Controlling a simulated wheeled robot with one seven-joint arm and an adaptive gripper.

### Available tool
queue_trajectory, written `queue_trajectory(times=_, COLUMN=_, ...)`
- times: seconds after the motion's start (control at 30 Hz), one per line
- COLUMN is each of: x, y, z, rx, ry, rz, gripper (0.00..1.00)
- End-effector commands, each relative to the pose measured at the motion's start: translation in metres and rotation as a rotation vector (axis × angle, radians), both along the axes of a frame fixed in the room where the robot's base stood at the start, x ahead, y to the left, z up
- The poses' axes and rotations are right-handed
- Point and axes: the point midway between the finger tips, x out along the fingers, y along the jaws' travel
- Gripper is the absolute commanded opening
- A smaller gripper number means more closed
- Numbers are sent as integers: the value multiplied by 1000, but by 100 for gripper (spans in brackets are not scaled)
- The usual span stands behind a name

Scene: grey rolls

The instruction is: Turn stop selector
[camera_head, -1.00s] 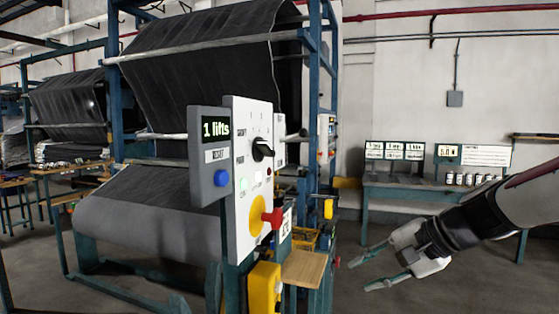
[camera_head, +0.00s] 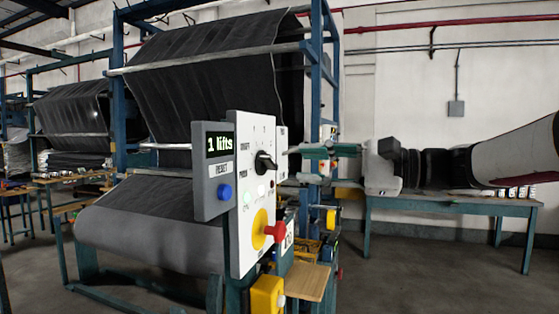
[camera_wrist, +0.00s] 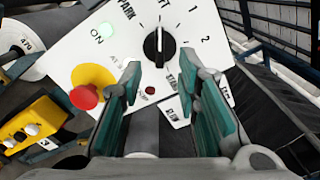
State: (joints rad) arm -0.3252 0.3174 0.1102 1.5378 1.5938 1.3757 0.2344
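The selector is a black rotary knob (camera_head: 264,161) with a white pointer line on a white control panel (camera_head: 252,200). In the wrist view the knob (camera_wrist: 159,46) sits ahead of my fingertips, its line pointing roughly up, with 1 and 2 printed to its right and PARK to its left. My gripper (camera_head: 298,150) is level, to the right of the panel, in the head view. In the wrist view my gripper (camera_wrist: 168,82) is open, teal fingers spread, with nothing between them. The knob appears beyond the fingertips; contact is not visible.
A yellow box (camera_head: 267,294) and wooden shelf (camera_head: 306,281) are below. A table (camera_head: 450,205) stands behind.

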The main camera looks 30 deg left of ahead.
Motion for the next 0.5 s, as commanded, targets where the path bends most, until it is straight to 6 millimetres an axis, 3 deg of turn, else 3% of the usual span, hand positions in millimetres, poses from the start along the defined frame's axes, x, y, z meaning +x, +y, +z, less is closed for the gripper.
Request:
queue_trajectory(times=0.2, x=-11, y=39, z=0, rx=-1, ry=1, rz=3, gripper=30)
queue_trajectory(times=0.5, x=-15, y=60, z=0, rx=-1, ry=0, rz=0, gripper=30)
